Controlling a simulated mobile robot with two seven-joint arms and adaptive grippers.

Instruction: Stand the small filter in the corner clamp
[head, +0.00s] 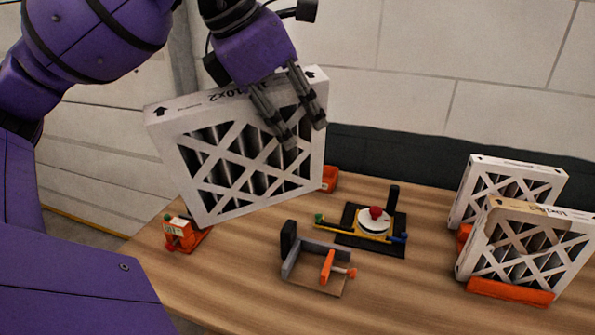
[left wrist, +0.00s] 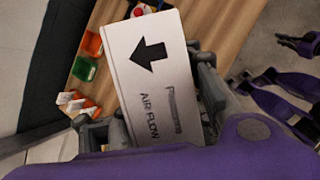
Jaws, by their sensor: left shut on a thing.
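My left gripper (head: 295,118) is shut on a white-framed filter (head: 252,187) with dark pleats behind a lattice. It holds the filter slightly tilted above the left of the table; its fingers overlap the lattice face. The left wrist view shows the filter's edge (left wrist: 150,70) with an arrow and "AIR FLOW". The corner clamp (head: 300,250), with grey walls, a dark post and an orange jaw, stands below and right of this filter, empty. Purple and black parts at the right of the left wrist view may be my right gripper (left wrist: 285,65); its state is unclear.
Two more filters stand at the right, one behind (head: 508,187) and one in front (head: 525,245) above an orange holder (head: 510,291). A black fixture (head: 395,243) with a white disc and red knob lies behind the clamp. An orange device (head: 182,235) sits at the left edge.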

